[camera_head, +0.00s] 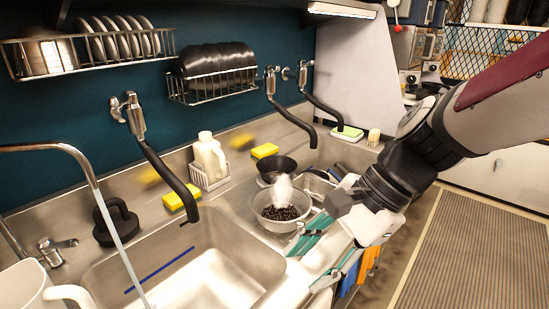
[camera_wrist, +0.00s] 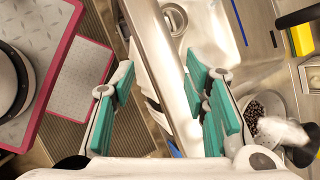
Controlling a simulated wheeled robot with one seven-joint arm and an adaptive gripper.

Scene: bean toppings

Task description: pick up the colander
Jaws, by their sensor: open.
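The colander (camera_head: 272,226) looks like a round metal bowl with dark beans in it. It stands on the steel counter to the right of the sink basin, and a whitish blurred object (camera_head: 283,188) covers part of its inside. My gripper (camera_head: 303,270) is open and empty, with teal finger pads, at the front edge of the counter. It is to the right and front of the colander, apart from it. In the wrist view the colander (camera_wrist: 272,97) is at the right, partly hidden, outside the space between my fingertips (camera_wrist: 160,72).
A dark bowl (camera_head: 276,164) stands just behind the colander. A sink basin (camera_head: 215,270) lies to its left. Black faucet spouts (camera_head: 165,172) hang over the counter. A white bottle (camera_head: 209,157) and yellow sponges (camera_head: 265,150) stand along the back. Cloths (camera_head: 360,270) hang below the front edge.

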